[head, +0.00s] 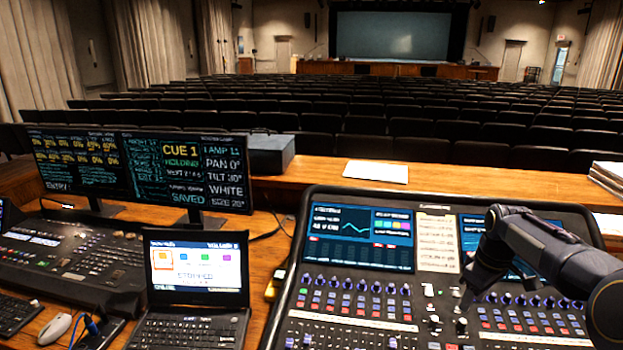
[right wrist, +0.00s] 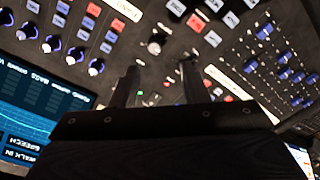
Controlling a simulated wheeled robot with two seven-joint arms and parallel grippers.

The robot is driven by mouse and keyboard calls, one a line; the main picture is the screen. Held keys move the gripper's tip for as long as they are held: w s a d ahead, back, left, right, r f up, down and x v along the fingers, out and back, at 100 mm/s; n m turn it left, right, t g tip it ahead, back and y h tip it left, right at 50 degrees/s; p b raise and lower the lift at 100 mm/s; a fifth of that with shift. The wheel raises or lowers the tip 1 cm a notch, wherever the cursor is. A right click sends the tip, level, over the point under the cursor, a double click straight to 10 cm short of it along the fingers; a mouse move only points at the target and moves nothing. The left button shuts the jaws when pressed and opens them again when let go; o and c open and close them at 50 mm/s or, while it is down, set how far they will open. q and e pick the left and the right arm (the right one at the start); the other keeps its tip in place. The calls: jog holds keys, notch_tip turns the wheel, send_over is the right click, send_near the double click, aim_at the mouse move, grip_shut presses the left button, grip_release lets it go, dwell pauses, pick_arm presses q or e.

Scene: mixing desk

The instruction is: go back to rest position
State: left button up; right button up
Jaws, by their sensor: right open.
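My right gripper (head: 463,303) reaches in from the right over the middle of the mixing console (head: 296,300), its fingertips low over the knobs and buttons. In the right wrist view my right gripper (right wrist: 160,80) has its two fingers apart with nothing between them. Knobs and coloured buttons of the console lie just beyond the fingertips; I cannot tell whether the fingers touch any. The arm hides part of the console's right screen. My left gripper is not in view.
A laptop (head: 190,330) stands left of the console, with two monitors (head: 130,168) and a lighting desk (head: 75,255) further left. A white mouse (head: 57,327) is at the lower left. Papers (head: 376,172) lie on the ledge behind. The space above the console's left side is free.

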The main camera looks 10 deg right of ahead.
jog(key=s+a+r+m+t, duration=0.1)
jog(key=s+a+r+m, duration=0.1)
jog(key=s+a+r, duration=0.5)
jog(key=s+a+f+m+t+y, duration=0.1)
jog(key=s+a+f+m, duration=0.1)
jog(key=s+a, duration=0.5)
jog(key=s+a+f+m+t+y, duration=0.2)
jog(key=s+a, duration=0.6)
jog(key=s, duration=0.5)
jog(key=shift+a+f+m+y, duration=0.3)
jog(key=shift+f, duration=0.6)
